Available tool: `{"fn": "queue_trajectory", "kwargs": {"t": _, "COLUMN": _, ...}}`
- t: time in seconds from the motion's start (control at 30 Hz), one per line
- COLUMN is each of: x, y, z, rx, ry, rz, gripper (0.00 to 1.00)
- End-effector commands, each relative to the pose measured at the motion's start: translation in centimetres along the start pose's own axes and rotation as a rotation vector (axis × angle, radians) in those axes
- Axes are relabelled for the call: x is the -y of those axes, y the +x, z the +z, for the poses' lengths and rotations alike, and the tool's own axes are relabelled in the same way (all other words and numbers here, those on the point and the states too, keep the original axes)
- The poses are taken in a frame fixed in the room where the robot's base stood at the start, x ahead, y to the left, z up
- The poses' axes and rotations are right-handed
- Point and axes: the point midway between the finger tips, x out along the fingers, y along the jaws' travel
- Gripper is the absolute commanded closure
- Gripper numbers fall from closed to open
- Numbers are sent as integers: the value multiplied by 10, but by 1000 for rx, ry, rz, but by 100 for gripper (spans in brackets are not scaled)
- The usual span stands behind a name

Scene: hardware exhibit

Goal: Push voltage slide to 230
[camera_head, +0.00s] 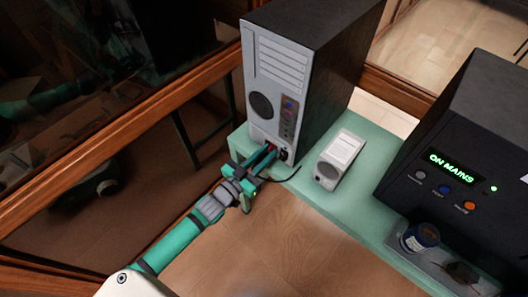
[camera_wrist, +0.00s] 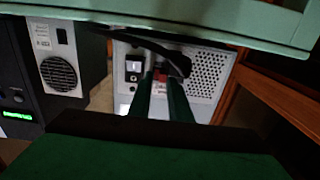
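The computer tower (camera_head: 318,60) stands on the green bench with its grey rear panel facing my arm. In the wrist view, its power supply panel (camera_wrist: 205,70) shows inverted, with a black rocker switch (camera_wrist: 134,68), a plugged black cable (camera_wrist: 160,48) and a vent grille. The red voltage slide (camera_wrist: 161,78) shows partly between my two green fingers. My gripper (camera_wrist: 161,82) has its fingers a small gap apart, pointing at the slide. In the head view my gripper (camera_head: 265,157) is low against the rear panel. Contact and the slide's marking cannot be made out.
A small white box (camera_head: 341,158) stands on the green bench (camera_head: 310,195) right of the tower. A black unit reading "ON MAINS" (camera_head: 450,166) stands farther right. A tray (camera_head: 436,270) holds a round container (camera_head: 420,237). The black cable loops close beside my fingers.

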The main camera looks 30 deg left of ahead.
Motion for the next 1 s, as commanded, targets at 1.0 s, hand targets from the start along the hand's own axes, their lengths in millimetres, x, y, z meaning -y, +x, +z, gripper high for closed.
{"fn": "queue_trajectory", "kwargs": {"t": 1.0, "x": 0, "y": -98, "z": 0, "rx": 0, "ry": 0, "rz": 0, "gripper": 70}}
